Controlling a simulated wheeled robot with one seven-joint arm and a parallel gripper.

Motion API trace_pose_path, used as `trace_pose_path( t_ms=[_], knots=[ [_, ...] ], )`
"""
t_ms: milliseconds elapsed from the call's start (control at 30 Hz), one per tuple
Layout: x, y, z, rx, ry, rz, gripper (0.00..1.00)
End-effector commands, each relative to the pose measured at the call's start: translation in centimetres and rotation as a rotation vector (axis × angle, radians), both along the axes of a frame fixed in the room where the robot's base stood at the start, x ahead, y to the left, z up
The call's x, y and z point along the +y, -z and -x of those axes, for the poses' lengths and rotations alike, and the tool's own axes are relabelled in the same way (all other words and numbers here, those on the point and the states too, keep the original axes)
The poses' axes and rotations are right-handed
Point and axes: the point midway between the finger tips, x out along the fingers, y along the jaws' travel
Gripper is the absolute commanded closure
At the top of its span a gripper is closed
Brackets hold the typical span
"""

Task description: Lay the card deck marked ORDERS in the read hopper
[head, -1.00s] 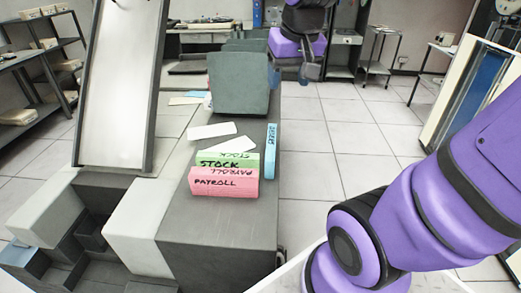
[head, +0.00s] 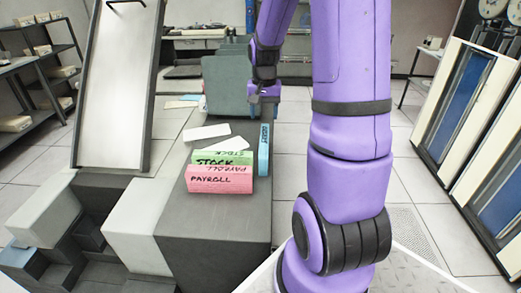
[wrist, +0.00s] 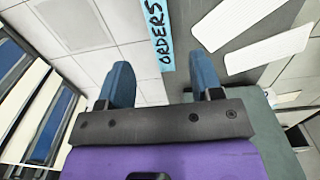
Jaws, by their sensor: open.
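The light-blue ORDERS deck (head: 264,148) stands at the right edge of the dark machine top, right of the other decks. Its lettered face shows in the wrist view (wrist: 156,35), at the top centre. My gripper (head: 264,96) hangs beyond the deck in the head view. In the wrist view my gripper (wrist: 162,75) is open and empty, its two blue-grey fingers apart, with the deck ahead of the gap and not between them. No part is labelled as the read hopper; I cannot tell which it is.
A green STOCK deck (head: 222,158) and pink PAYROLL deck (head: 220,180) stand beside the ORDERS deck. Loose white cards (head: 206,132) lie behind them. A grey-green block (head: 222,90) rises behind these. A tall sloped plate (head: 118,85) stands left. Open floor lies to the right.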

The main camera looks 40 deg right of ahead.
Motion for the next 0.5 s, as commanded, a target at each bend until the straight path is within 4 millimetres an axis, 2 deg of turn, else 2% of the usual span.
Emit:
trace_pose_path(
  t_ms=[200,500],
  knots=[
    [0.1,3.3,0.1,0.003,-0.003,-0.002,0.40],
    [0.2,5.4,0.2,0.001,-0.002,-0.001,0.40]
  ],
)
